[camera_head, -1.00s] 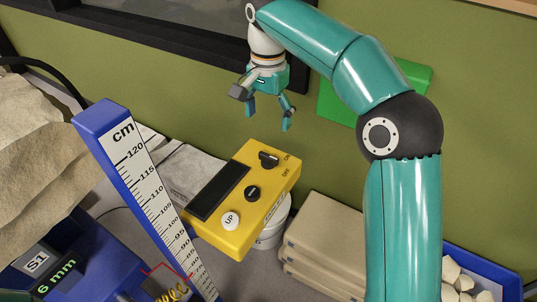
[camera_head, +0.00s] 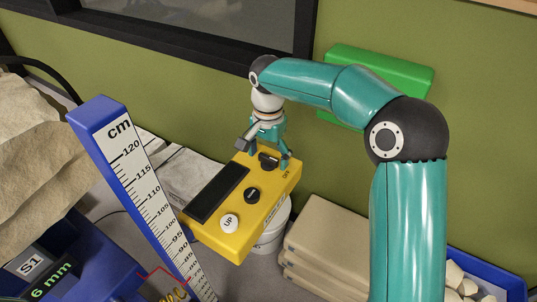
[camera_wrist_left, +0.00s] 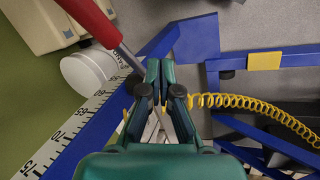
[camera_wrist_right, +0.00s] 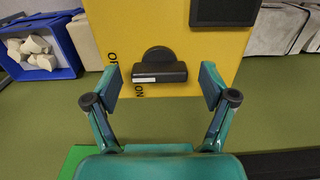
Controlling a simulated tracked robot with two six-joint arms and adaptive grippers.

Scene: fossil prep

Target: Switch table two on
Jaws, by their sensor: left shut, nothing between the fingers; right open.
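A yellow control box (camera_head: 237,228) carries a black turn switch (camera_head: 268,161) with ON and OFF lettering, a dark display (camera_head: 217,193), a round black knob (camera_head: 252,195) and a white UP button (camera_head: 229,223). My right gripper (camera_head: 264,152) is open at the switch end of the box. In the right wrist view the switch bar (camera_wrist_right: 160,73) lies between my open fingers (camera_wrist_right: 160,80), with a gap on each side. Its white mark is at the left end, near the ON lettering. My left gripper (camera_wrist_left: 160,68) is shut and empty, seen only in the left wrist view.
A blue post with a cm scale (camera_head: 137,165) stands left of the box. A white tub (camera_head: 270,236) and stacked beige slabs (camera_head: 318,240) are beside and below it. A green panel (camera_head: 400,76) is on the wall. A red-handled tool (camera_wrist_left: 92,22) is near my left gripper.

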